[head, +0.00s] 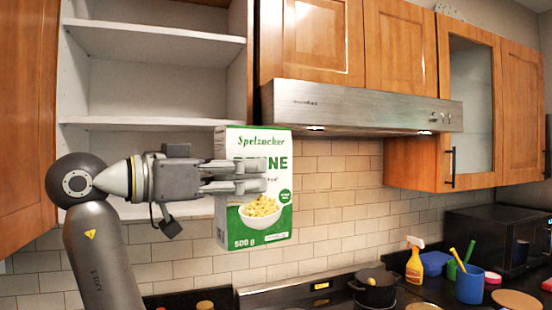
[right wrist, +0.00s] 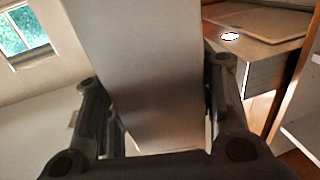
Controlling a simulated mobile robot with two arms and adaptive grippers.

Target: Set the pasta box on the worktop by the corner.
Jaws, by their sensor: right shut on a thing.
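The pasta box (head: 252,218), white and green with a bowl of pasta printed on it, is upright in the air in the head view, in front of the open cabinet's right edge and the tiled wall. My right gripper (head: 260,176) is shut on it, with its fingers across the upper half of the box. In the right wrist view the box (right wrist: 150,65) shows as a plain grey shape between the two fingers. The dark worktop (head: 437,292) lies below and to the right. My left gripper is not in view.
An open cabinet with empty white shelves (head: 150,42) is behind my arm. A range hood (head: 360,105) hangs right of the box. A pot (head: 375,288), a spray bottle (head: 414,268), a blue cup (head: 469,284) and a dark microwave (head: 490,235) crowd the lower right.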

